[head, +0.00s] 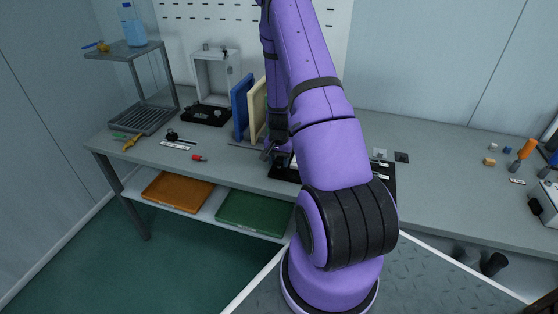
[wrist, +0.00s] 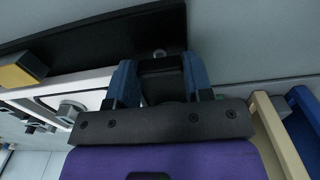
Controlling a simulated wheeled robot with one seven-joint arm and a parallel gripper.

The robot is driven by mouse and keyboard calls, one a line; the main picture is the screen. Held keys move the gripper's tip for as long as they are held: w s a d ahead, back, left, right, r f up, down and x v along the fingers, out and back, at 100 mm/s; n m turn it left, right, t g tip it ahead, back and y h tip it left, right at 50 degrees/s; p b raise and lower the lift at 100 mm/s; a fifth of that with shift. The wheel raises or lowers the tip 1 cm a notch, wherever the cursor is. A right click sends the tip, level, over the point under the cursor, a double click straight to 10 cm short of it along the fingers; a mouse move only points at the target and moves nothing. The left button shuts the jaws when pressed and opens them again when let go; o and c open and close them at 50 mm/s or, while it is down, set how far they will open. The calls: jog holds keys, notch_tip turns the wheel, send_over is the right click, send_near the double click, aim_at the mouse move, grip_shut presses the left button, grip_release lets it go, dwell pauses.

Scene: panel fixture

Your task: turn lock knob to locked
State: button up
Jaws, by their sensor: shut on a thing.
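In the wrist view my gripper (wrist: 160,70) has its two blue fingers closed on a dark, block-shaped piece (wrist: 162,84), which appears to be the lock knob. Most of the piece is hidden between the fingers, so its turn angle and any locked mark cannot be read. A black bar of the fixture (wrist: 95,38) lies just beyond the fingertips, with a small grey round part beside them. In the head view my arm hides the middle of the black panel fixture (head: 283,173), and the gripper (head: 268,153) shows only partly at its left side.
A white plate with a grey hex-shaped part (wrist: 72,110) and a yellow block (wrist: 20,70) lie left of the fingers. A cream board (head: 257,108) and a blue board (head: 241,106) stand close to my gripper.

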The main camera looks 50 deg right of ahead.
dwell(0.4)
jog(key=o, duration=0.9)
jog(key=shift+r, duration=4)
jog(key=shift+w, duration=0.1)
